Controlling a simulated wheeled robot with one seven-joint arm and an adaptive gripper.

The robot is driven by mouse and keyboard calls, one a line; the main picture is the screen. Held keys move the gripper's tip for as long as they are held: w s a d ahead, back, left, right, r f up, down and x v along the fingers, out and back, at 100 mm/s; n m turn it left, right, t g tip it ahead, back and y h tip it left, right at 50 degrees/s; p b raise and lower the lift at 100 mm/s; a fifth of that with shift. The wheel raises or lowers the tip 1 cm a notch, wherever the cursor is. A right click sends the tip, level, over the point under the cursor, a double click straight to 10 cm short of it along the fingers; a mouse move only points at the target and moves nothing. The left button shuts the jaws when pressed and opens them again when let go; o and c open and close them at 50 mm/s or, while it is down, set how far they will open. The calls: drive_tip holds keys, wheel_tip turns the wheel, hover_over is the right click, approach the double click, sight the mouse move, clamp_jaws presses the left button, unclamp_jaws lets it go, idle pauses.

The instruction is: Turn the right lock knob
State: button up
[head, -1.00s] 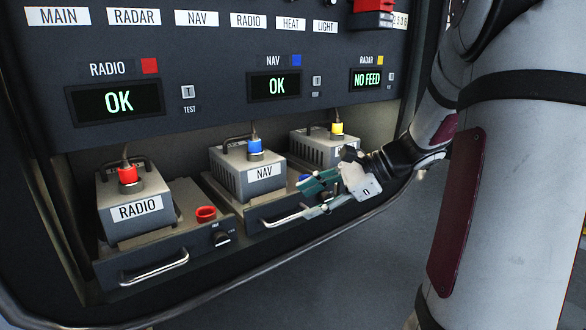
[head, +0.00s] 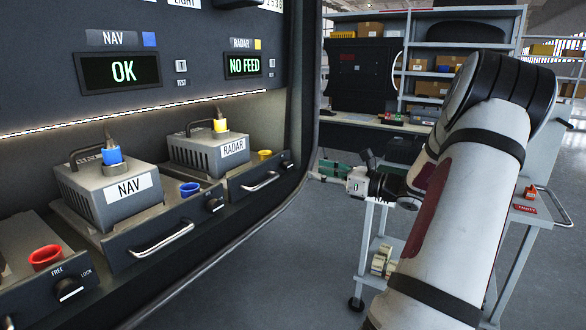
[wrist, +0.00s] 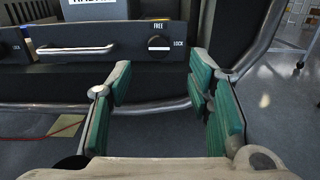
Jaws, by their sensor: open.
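The right lock knob (head: 287,164) is a small dark knob at the right end of the radar drawer's front. In the wrist view the knob (wrist: 159,44) is black, with FREE above it and LOCK to its right; its white mark lies sideways. My gripper (head: 328,171) is open and empty, to the right of the panel edge in the head view. In the wrist view its green-padded fingers (wrist: 168,98) are spread wide, with the knob ahead between them and slightly above the tips. They are not touching it.
The drawer handle (wrist: 75,50) is left of the knob. A curved metal rail (wrist: 258,48) runs beside and below the drawer front. The radar screen (head: 243,65) reads NO FEED. Nav drawer knob (head: 214,204) is farther left. A trolley (head: 362,255) stands behind my gripper.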

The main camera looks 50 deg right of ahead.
sight(290, 165)
drive_tip(key=w, duration=0.3)
drive_tip(key=w+b, duration=0.1)
drive_tip(key=w, duration=0.2)
drive_tip(key=w+a, duration=0.1)
drive_tip(key=w, duration=0.2)
drive_tip(key=shift+w, duration=0.3)
clamp_jaws()
